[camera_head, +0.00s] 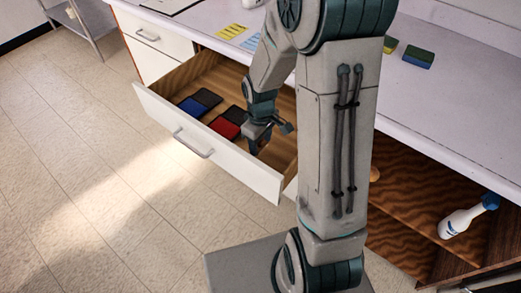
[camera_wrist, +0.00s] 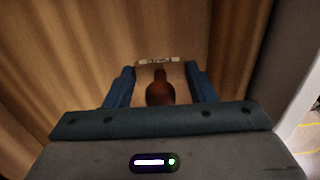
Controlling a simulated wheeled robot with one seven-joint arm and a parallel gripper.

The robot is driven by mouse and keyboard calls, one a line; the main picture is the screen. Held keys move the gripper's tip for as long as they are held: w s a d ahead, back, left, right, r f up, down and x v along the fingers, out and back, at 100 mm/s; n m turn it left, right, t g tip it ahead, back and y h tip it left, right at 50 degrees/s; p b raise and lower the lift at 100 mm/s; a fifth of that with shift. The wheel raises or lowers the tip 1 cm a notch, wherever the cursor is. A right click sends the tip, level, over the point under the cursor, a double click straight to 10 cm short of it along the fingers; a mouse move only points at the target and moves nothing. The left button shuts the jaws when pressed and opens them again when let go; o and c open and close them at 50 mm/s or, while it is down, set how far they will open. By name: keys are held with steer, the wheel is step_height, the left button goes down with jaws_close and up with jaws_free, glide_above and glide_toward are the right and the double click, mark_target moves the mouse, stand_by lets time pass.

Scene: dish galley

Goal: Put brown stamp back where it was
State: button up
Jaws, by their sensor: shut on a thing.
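The brown stamp (camera_wrist: 160,90) shows in the wrist view as a rounded reddish-brown handle between my two fingers, with a pale lettered edge beyond it. My gripper (camera_wrist: 160,84) is shut on it. In the head view my gripper (camera_head: 257,148) reaches down into the right part of the open drawer (camera_head: 218,150). The stamp cannot be made out there. Wood fills most of the wrist view; whether the stamp touches the drawer floor is unclear.
A blue-and-black pad (camera_head: 200,102) and a red-and-black pad (camera_head: 228,122) lie in the drawer, left of my gripper. Sponges (camera_head: 418,57) and yellow notes (camera_head: 232,31) are on the counter (camera_head: 440,105). A spray bottle (camera_head: 465,215) is on the open shelf below.

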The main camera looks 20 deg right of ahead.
mark_target(261, 146)
steer(key=shift+f, duration=1.9)
steer(key=shift+f+b, duration=0.2)
steer(key=shift+b, duration=0.1)
steer(key=o, duration=0.8)
steer(key=shift+r, duration=0.1)
step_height(261, 146, up, 12)
steer(key=shift+r+p, duration=0.1)
steer(key=shift+p, duration=0.7)
steer(key=s+r+m+t, duration=0.1)
steer(key=s+r+m, duration=0.1)
steer(key=s+r, duration=0.1)
steer(key=s+r+m, duration=0.3)
steer(key=s+r, duration=0.1)
steer(key=s, duration=0.2)
steer(key=s+r+m+t, duration=0.1)
steer(key=s+r+m, duration=0.1)
steer(key=s+r, duration=0.1)
steer(key=shift+s+a+r+t, duration=0.1)
steer(key=shift+s+r+t, duration=0.05)
steer(key=shift+s, duration=0.25)
steer(key=shift+s+a+r+t, duration=0.1)
steer(key=shift+s+r+t, duration=0.05)
steer(key=shift+s, duration=0.25)
